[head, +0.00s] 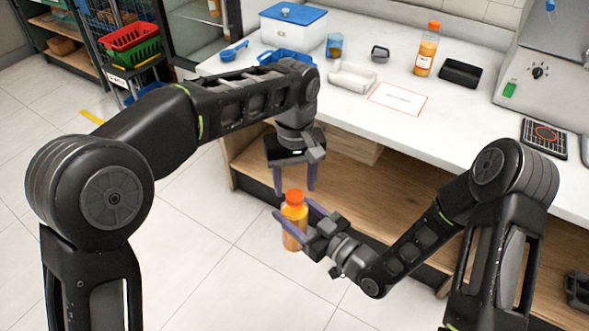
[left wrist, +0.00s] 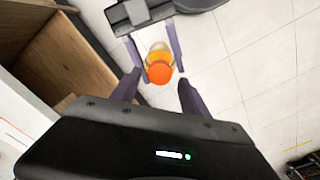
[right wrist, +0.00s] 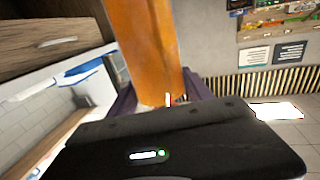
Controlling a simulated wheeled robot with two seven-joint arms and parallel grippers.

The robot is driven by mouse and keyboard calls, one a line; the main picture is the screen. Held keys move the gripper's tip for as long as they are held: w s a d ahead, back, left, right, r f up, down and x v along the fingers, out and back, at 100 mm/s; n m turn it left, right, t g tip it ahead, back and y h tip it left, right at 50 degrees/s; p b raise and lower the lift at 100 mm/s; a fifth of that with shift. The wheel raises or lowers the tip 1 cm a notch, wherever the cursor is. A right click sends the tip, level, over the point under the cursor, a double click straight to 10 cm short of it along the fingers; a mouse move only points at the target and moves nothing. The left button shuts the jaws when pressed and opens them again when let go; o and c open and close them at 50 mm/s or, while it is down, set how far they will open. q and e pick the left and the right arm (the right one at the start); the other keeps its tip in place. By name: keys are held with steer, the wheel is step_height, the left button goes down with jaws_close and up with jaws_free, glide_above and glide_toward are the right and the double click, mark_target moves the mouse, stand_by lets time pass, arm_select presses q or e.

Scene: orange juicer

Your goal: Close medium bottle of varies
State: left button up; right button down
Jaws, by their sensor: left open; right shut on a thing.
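A bottle of orange juice (head: 294,224) with an orange cap (head: 294,196) is held upright in the air in front of the counter. My right gripper (head: 292,216) is shut on the bottle's body; the right wrist view shows the orange body (right wrist: 146,45) large between the fingers. The cap sits on top of the bottle; whether it is tight cannot be told. My left gripper (head: 311,186) is open and empty, pointing down just above the cap. In the left wrist view, the cap (left wrist: 160,72) shows beyond and between the open left fingers (left wrist: 158,92), apart from them.
The white counter (head: 350,115) holds another juice bottle with an orange cap (head: 427,50), a black box (head: 461,73), a white tray (head: 352,78), a blue-lidded box (head: 293,22) and a grey machine (head: 545,75). Open floor lies below the grippers.

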mark_target(295, 222)
arm_select(q)
steer(key=shift+f, duration=1.35)
steer(key=shift+c, duration=0.2)
jaws_close()
steer(key=m, duration=1.1)
steer(key=shift+m, duration=0.3)
steer(key=shift+o, duration=0.6)
jaws_free()
